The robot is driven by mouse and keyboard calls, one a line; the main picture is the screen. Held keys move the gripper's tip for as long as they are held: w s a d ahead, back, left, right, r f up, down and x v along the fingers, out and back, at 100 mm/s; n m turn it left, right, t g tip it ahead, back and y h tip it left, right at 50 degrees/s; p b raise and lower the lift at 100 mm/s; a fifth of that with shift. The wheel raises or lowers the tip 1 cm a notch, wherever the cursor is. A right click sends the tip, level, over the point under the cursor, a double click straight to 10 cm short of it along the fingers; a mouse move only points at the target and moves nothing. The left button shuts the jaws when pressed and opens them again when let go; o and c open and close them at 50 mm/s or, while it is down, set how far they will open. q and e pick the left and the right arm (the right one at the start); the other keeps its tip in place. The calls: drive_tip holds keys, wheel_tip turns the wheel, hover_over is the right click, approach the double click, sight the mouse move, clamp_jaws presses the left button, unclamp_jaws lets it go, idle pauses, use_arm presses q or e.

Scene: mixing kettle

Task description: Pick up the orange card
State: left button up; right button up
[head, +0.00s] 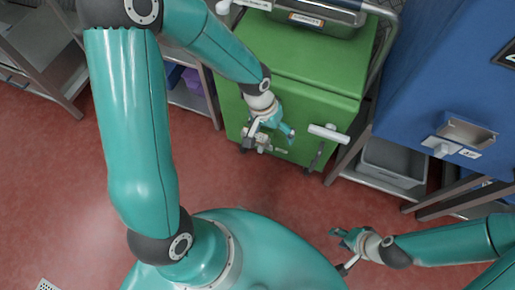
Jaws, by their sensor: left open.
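I cannot make out an orange card in the head view. A small label with orange edging (306,19) is on the metal tray on top of the green cabinet; I cannot tell whether it is a card. My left gripper (270,138) is open and empty, in front of the green cabinet's front face, left of its light grey handle (328,133). My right gripper (340,251) is low at the right, over the red floor. Its fingers look spread and hold nothing visible.
The green cabinet (290,60) stands at top centre, with a metal tray (335,14) on it. A blue machine (440,70) with a metal chute (467,132) is at the right. A grey bin (393,160) sits on a shelf below. Red floor (60,190) is open at the left.

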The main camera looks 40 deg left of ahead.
use_arm(q)
drive_tip(key=w+a+r+n+y+b, duration=0.1)
drive_tip(key=a+y+b, duration=0.2)
drive_tip(key=a+b, duration=0.5)
drive_tip(key=b, duration=0.4)
hover_over(261, 137)
drive_tip(key=s+a, duration=0.2)
wheel_tip(261, 137, down, 11)
drive_tip(key=shift+t, duration=0.4)
drive_tip(key=f, duration=0.1)
drive_tip(key=w+f+b, duration=0.1)
drive_tip(key=f, duration=0.1)
drive_tip(key=f+b, duration=0.1)
drive_tip(key=shift+w+f, duration=0.35)
drive_tip(key=shift+r, duration=0.1)
drive_tip(key=c, duration=0.5)
use_arm(e)
wheel_tip(261, 137, down, 17)
